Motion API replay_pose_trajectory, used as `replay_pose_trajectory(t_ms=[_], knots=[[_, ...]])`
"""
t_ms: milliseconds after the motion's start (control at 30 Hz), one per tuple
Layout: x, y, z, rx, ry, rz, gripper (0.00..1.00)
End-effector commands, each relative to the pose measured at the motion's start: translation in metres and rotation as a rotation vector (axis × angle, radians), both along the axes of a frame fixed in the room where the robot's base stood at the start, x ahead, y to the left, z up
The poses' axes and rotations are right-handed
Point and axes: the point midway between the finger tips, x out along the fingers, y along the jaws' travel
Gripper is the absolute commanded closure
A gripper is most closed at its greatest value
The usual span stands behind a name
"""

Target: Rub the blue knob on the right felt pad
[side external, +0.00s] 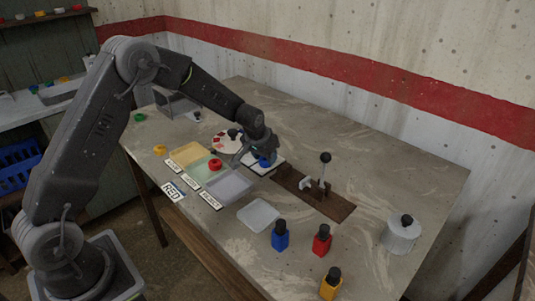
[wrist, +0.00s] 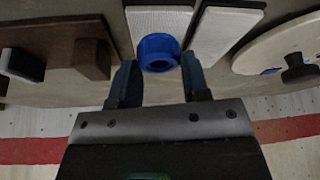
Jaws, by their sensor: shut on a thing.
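The blue knob (side external: 264,162) is a ring-like piece with a dark hole, and it also shows in the wrist view (wrist: 158,52). My gripper (side external: 262,154) is shut on it, with one finger on each side in the wrist view (wrist: 159,66). The knob is over the edge of a pale felt pad (wrist: 158,20), the pad nearer the wooden rail. In the side view this pad (side external: 276,164) is partly hidden by my gripper. I cannot tell whether the knob touches it. A second pale pad (wrist: 225,32) lies beside it, clear of the knob.
The dark wooden rail (side external: 330,206) with an upright lever stands to the right. A round disc (side external: 222,145) is behind the yellow, green and lilac trays (side external: 228,186). A red knob (side external: 215,165) sits at the green tray. Bottles (side external: 280,238) and a lidded pot (side external: 401,236) stand in front.

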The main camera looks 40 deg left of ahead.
Motion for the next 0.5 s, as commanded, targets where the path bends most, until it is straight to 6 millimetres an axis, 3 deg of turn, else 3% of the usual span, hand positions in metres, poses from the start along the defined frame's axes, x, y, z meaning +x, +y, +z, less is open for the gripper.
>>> replay_pose_trajectory(t_ms=[500], knots=[[-0.016, 0.000, -0.001, 0.000, 0.002, 0.000, 1.00]])
